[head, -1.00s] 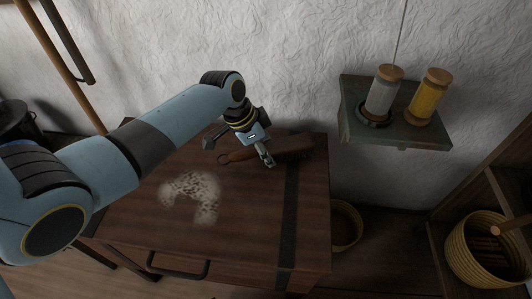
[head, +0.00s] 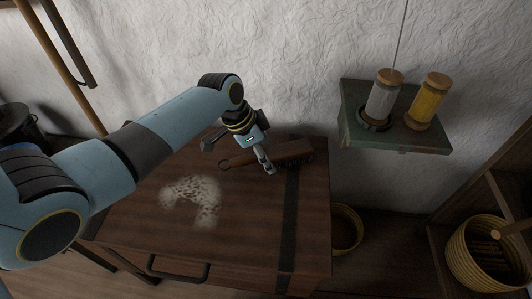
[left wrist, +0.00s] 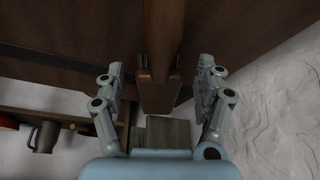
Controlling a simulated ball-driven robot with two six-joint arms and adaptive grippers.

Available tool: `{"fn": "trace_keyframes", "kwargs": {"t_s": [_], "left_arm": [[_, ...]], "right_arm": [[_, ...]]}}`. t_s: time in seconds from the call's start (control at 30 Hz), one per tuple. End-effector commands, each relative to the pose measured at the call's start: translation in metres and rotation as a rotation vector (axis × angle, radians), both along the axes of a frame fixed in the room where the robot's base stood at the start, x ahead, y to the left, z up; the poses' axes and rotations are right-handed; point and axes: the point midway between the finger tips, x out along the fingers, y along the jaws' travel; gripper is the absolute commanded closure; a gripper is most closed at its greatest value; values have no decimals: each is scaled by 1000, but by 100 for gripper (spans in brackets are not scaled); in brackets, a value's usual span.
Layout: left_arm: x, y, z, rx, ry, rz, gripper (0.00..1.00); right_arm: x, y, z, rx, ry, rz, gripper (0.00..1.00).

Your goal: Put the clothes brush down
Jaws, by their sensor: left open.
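The clothes brush (head: 292,150), brown with a looped handle end, lies on the dark wooden chest top (head: 250,215) near its back edge. My left gripper (head: 268,168) is over the middle of the brush. In the left wrist view, the left gripper (left wrist: 160,76) is open, with one finger on each side of the brush (left wrist: 162,40) and a visible gap to both. The underside of the brush is hidden. My right gripper is out of view.
A pale powdery patch (head: 192,198) marks the chest top left of the brush. A green wall shelf (head: 400,140) with a grey jar (head: 384,97) and a yellow jar (head: 428,103) is at the right. Wicker baskets (head: 478,250) stand lower right.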

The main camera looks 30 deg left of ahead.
Motion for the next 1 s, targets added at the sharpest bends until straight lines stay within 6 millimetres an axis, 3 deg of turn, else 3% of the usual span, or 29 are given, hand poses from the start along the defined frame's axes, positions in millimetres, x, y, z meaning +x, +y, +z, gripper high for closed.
{"fn": "trace_keyframes", "kwargs": {"t_s": [0.2, 0.43, 0.6, 1.0], "left_arm": [[-13, 13, 51, 3, -5, -2, 29], [-26, 23, 89, 2, -3, -1, 29], [-31, 26, 101, 0, -1, -1, 29], [-31, 26, 102, -1, -1, 0, 29]], "right_arm": [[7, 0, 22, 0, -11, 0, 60], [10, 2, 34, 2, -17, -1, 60], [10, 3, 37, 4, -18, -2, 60], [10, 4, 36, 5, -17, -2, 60]]}}
